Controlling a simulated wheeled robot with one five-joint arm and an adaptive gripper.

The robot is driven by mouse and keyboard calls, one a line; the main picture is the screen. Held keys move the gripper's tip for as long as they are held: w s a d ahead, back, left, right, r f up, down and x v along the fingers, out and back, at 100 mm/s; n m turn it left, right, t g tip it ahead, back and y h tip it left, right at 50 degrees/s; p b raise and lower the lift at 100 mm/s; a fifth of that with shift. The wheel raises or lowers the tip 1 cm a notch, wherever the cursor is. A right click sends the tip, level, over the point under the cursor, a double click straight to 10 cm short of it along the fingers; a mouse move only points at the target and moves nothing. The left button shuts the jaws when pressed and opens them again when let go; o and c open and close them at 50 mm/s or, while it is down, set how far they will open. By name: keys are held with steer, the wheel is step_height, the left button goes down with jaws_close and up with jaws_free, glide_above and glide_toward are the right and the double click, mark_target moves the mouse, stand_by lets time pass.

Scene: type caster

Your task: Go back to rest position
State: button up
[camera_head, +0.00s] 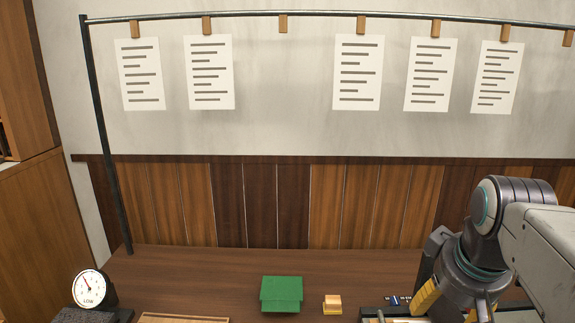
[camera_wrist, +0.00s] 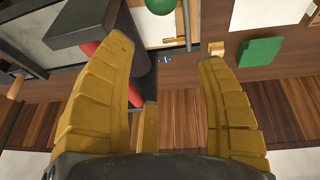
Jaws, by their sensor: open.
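In the head view my arm is bent at the lower right. There the gripper's yellow fingers (camera_head: 450,302) point down over the right end of the wooden table (camera_head: 200,268), partly cut off by the bottom edge. A black part with a red piece (camera_wrist: 95,50) shows behind the left finger in the wrist view.
A green block (camera_head: 281,293) and a small yellow-orange block (camera_head: 332,304) are on the table. A dial gauge (camera_head: 89,288) stands at left. Paper sheets (camera_head: 357,72) hang from a metal rail (camera_head: 250,13) behind. The table's back middle is clear.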

steer(key=s+a+f+y+p, duration=0.1)
steer(key=s+a+f+p, duration=0.1)
steer(key=s+a+f, duration=0.6)
steer(key=s+f, duration=0.1)
steer(key=s, duration=0.2)
steer(key=shift+s+a+f+g, duration=0.2)
steer(key=shift+a+f+g, duration=0.1)
steer(key=shift+a+g, duration=0.1)
